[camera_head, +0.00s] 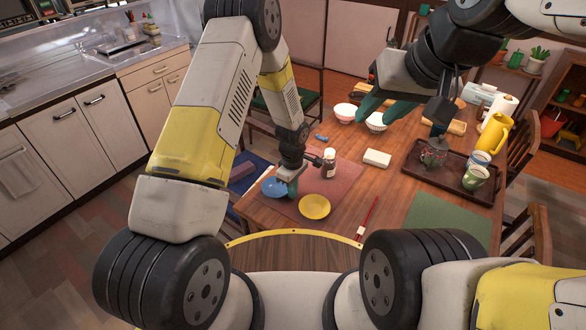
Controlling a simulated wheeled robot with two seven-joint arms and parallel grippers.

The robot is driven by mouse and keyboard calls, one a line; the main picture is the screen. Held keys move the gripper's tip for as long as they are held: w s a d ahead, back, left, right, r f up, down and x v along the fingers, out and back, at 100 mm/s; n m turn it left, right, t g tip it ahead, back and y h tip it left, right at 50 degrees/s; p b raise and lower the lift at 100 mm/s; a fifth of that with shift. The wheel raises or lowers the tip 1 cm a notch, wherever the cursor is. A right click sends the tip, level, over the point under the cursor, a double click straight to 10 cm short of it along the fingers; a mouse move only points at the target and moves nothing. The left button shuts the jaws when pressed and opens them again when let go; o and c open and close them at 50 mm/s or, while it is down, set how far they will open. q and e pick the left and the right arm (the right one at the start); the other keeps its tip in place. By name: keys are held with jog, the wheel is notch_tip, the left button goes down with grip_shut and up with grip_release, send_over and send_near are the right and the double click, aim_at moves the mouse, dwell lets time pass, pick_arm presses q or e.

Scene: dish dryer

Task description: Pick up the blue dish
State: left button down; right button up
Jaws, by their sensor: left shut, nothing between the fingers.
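The small blue dish (270,188) lies on the reddish placemat (345,180) near the left edge of the wooden table. My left gripper (292,190) points down at the right side of the blue dish, its fingers shut with nothing held. It overlaps the dish's right edge in the picture; I cannot tell whether they touch. My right gripper (381,121) is over the far part of the table. Its green fingers appear spread apart, near a white bowl (376,124).
A yellow dish (314,207) and a small bottle (329,163) are close to my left gripper. A dark tray (425,173) with cups is at right. A green mat (445,220) is bare.

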aim_at(276, 188)
pick_arm(q)
jog(key=w+a, duration=0.1)
jog(key=a, duration=0.1)
jog(key=w+a, duration=0.1)
jog(key=a, duration=0.1)
jog(key=w+a, duration=0.1)
jog(key=shift+w+a, duration=0.4)
